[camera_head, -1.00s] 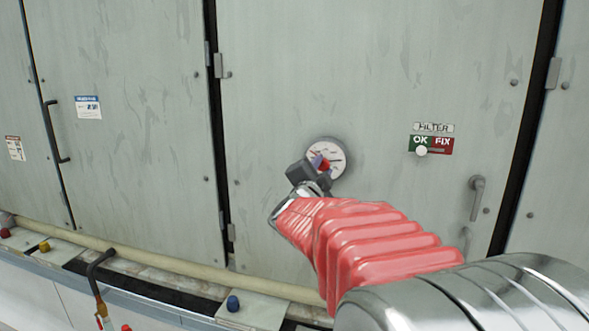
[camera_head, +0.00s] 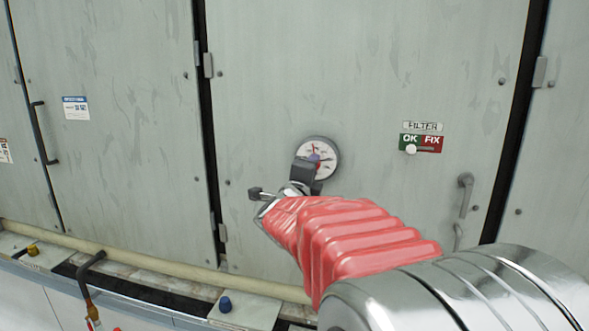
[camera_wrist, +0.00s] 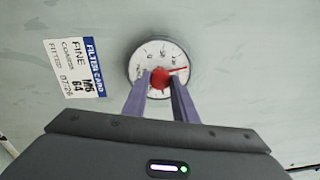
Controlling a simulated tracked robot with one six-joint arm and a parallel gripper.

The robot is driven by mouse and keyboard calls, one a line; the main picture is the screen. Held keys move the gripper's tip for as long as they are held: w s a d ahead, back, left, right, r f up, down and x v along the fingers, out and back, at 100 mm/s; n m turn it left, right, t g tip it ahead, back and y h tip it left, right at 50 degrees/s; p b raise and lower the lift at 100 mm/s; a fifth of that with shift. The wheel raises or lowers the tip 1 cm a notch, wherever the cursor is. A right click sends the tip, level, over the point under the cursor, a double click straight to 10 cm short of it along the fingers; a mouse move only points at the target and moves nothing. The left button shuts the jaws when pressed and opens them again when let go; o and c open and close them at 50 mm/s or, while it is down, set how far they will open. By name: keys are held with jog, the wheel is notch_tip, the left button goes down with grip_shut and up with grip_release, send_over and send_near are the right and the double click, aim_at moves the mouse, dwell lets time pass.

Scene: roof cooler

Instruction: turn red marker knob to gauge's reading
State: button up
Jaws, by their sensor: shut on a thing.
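The round white gauge (camera_head: 322,149) is set in the grey cabinet door, and it also shows in the wrist view (camera_wrist: 139,64). Its red marker knob (camera_wrist: 161,79) sits at the dial's centre, with a red pointer (camera_wrist: 180,69) reaching right and slightly up. A dark mark shows near the top of the dial; its exact reading is too small to tell. My gripper (camera_wrist: 161,84) is shut on the red knob, one purple finger on each side. In the head view my gripper (camera_head: 313,160) covers the lower left of the dial.
A FILTER panel with green OK and red FIX, and a white slider (camera_head: 411,149), is to the right. A door handle (camera_head: 465,193) is below it. A filter card (camera_wrist: 75,68) is left of the gauge. A pipe (camera_head: 150,267) runs along the cabinet's base.

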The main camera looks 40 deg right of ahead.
jog(key=shift+f, duration=0.35)
jog(key=o, duration=1)
jog(key=shift+r, duration=0.2)
jog(key=shift+o, duration=0.2)
jog(key=shift+a, duration=0.1)
jog(key=v, duration=1.3)
jog(key=shift+s+a, duration=0.2)
jog(key=shift+a, duration=0.1)
jog(key=shift+f, duration=0.15)
